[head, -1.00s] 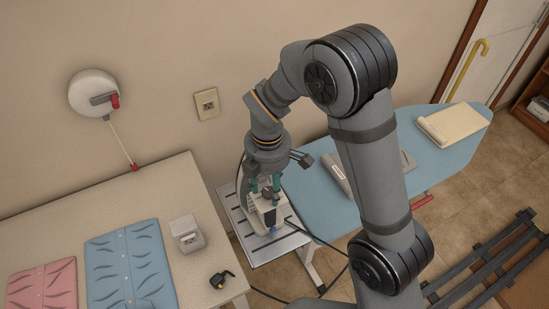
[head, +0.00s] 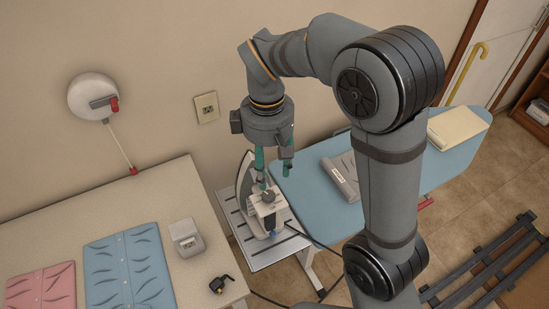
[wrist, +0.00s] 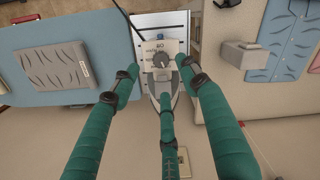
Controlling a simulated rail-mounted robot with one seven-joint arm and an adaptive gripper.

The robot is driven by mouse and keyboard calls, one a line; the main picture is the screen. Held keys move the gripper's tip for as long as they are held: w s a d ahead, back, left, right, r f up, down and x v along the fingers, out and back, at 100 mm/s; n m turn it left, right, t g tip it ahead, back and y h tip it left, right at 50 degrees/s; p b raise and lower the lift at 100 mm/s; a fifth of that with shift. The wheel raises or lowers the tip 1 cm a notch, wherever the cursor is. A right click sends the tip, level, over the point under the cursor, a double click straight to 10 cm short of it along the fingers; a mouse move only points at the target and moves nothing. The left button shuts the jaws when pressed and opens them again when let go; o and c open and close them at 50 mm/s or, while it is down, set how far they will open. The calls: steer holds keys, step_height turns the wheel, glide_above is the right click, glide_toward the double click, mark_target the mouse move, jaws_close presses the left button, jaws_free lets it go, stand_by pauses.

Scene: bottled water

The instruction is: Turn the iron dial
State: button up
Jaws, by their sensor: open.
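The iron (head: 246,178) stands on the slatted metal rest (head: 238,229) at the end of the ironing board. Its dial (wrist: 162,61), a dark grey knob on a pale face with printed marks, shows in the wrist view. It also shows small in the head view (head: 268,196). My gripper (head: 275,180) is open and empty, with teal fingers pointing down above the iron. In the wrist view the fingers of my gripper (wrist: 158,78) spread around the dial in the picture, apart from it. The dial's exact setting is too small to read.
The blue ironing board (head: 300,190) holds a folded grey garment (head: 341,178) and a cream item (head: 457,127). The pale table (head: 60,228) at left holds folded shirts, a white box (head: 186,236) and a small black item (head: 220,284). A cord (head: 308,238) runs from the iron.

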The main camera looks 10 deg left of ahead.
steer(key=shift+w+d+r+m+b, duration=0.1)
steer(key=shift+w+d+r+m, duration=0.15)
steer(key=shift+m, duration=1.15)
steer(key=shift+w+d+r+m+b, duration=0.15)
steer(key=shift+r+m, duration=0.25)
steer(key=shift+m, duration=1)
steer(key=shift+w+d+r+m+b, duration=0.15)
steer(key=shift+r+m, duration=0.15)
steer(key=shift+m, duration=1.1)
steer(key=shift+a, duration=0.1)
steer(key=n, duration=1.5)
glide_above(269, 194)
step_height(269, 194, down, 6)
steer(key=shift+r+p, duration=0.1)
steer(key=shift+p, duration=0.25)
steer(key=shift+f, duration=0.75)
